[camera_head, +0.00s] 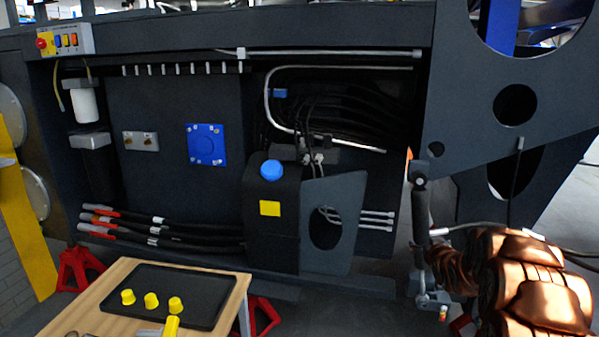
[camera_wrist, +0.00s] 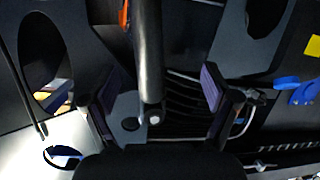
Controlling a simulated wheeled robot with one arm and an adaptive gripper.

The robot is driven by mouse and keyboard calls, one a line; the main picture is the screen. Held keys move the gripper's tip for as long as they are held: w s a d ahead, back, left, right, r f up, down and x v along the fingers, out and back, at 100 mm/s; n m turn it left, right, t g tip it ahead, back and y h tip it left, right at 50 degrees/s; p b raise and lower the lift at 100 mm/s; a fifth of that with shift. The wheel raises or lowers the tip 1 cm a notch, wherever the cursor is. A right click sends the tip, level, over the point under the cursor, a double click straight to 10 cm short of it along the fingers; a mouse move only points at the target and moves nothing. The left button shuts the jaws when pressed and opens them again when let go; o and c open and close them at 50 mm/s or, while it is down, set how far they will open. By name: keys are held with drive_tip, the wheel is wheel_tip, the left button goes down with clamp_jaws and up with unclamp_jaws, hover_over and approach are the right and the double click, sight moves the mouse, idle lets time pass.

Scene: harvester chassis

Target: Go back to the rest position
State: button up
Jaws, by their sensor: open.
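My gripper (camera_wrist: 162,90) shows in the wrist view with its two purple-padded fingers spread wide apart. A dark grey cylinder (camera_wrist: 150,50) runs down the middle of that view, between the fingers in the picture. I see no finger shut on it, and I cannot tell how far beyond the fingertips it is. In the head view an upright grey cylinder (camera_head: 421,210) stands at the right of the chassis bay. My gripper's fingers cannot be made out in the head view.
The dark chassis wall (camera_head: 165,95) holds a blue plate (camera_head: 206,145) and a blue-capped tank (camera_head: 272,230). A wooden table (camera_head: 105,290) with a black tray (camera_head: 200,320) of yellow caps (camera_head: 151,300) stands at front left. A chassis plate with round holes (camera_head: 465,95) is at right.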

drive_tip(key=s+a+r+g+p, duration=0.2)
drive_tip(key=s+a+g, duration=0.3)
drive_tip(key=s, duration=1.5)
drive_tip(key=s+a+r+g+y+p, duration=0.1)
drive_tip(key=s+a+r+g+p, duration=0.2)
drive_tip(key=s+a, duration=0.6)
drive_tip(key=s+a+r+g+y+p, duration=0.1)
drive_tip(key=s+a+r+g+p, duration=0.2)
drive_tip(key=s, duration=2.9)
drive_tip(key=a+r+g, duration=0.3)
drive_tip(key=a+g, duration=0.2)
drive_tip(key=shift+r, duration=0.2)
drive_tip(key=shift+a, duration=0.15)
